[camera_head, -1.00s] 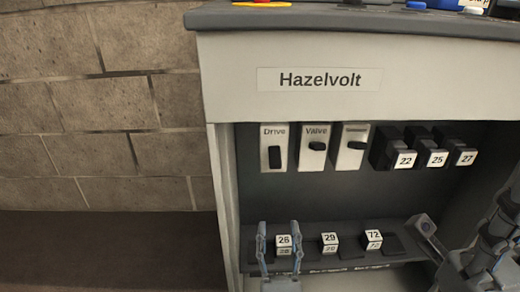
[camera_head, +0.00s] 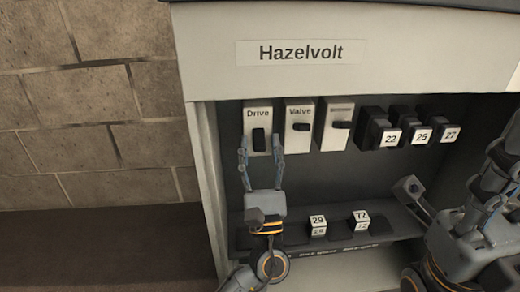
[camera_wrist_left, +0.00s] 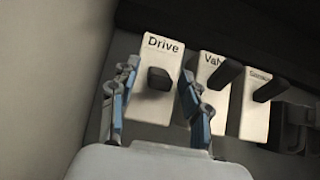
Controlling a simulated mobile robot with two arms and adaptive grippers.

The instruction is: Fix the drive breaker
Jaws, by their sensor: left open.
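The drive breaker (camera_head: 250,122) is a white plate marked "Drive" with a black lever (camera_head: 259,139) hanging low on it. The valve breaker (camera_head: 299,117) and a third breaker (camera_head: 335,112), its label too small to read here, stand to its right with levers sticking outward. My left gripper (camera_head: 261,156) is open just below and in front of the drive breaker. In the left wrist view its two fingers flank the drive lever (camera_wrist_left: 160,78), with nothing held; contact cannot be told. My right gripper (camera_head: 412,192) is at the right, partly seen, its jaws unclear.
Black blocks numbered 22 (camera_head: 391,138), 25 (camera_head: 422,135) and 27 (camera_head: 450,134) sit right of the breakers. Blocks 29 (camera_head: 318,225) and 72 (camera_head: 361,219) stand on the lower shelf (camera_head: 385,229). The cabinet's left side wall (camera_head: 208,165) is close to my left arm.

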